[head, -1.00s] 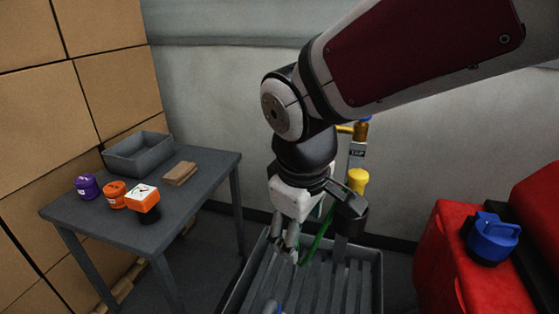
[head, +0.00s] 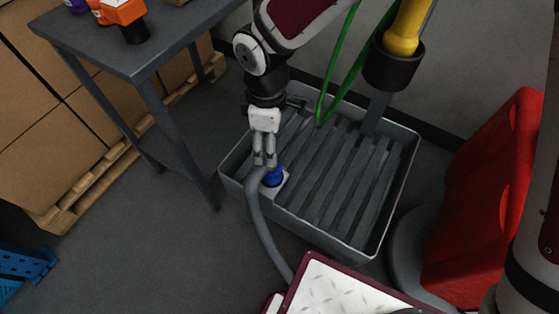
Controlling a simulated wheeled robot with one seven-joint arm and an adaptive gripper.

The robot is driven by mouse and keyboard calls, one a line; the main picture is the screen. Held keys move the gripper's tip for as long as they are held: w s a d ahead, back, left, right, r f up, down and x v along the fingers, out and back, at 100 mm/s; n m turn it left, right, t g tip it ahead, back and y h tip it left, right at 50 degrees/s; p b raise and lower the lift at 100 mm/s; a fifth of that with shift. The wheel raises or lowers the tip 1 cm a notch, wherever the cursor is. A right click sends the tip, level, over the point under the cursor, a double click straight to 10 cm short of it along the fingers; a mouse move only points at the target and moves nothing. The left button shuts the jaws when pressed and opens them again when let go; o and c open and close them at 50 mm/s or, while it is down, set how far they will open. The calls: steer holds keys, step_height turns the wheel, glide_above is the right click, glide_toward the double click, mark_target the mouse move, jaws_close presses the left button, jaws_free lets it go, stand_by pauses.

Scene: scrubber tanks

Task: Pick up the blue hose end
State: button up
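The blue hose end (head: 274,176) stands at the near left corner of the grey slatted tray (head: 345,247), on a small light block. A grey hose (head: 262,232) loops from beside it, over the tray's rim and down toward my base. My gripper (head: 265,162) points down just above and slightly left of the blue end, with its fingers close together. The fingers overlap the top of the hose and the blue piece in this view. Whether they touch or hold either one cannot be told.
A green hose (head: 342,85) and a yellow-handled item in a black cup (head: 392,68) stand at the tray's back. A grey table (head: 130,45) is at upper left. A red machine (head: 487,190) is at right. Bare floor lies left of the tray.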

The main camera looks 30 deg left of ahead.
mark_target(269, 168)
step_height(269, 168, down, 6)
steer(key=shift+r+b, duration=0.15)
steer(key=shift+b, duration=0.5)
steer(key=shift+s+f+b, duration=0.2)
steer(key=shift+f+b, duration=0.35)
steer(key=shift+f, duration=0.75)
steer(key=shift+s+f+b, duration=0.2)
steer(key=shift+f+b, duration=0.3)
steer(key=shift+f, duration=0.8)
steer(key=c, duration=1.5)
steer(key=shift+r, duration=0.2)
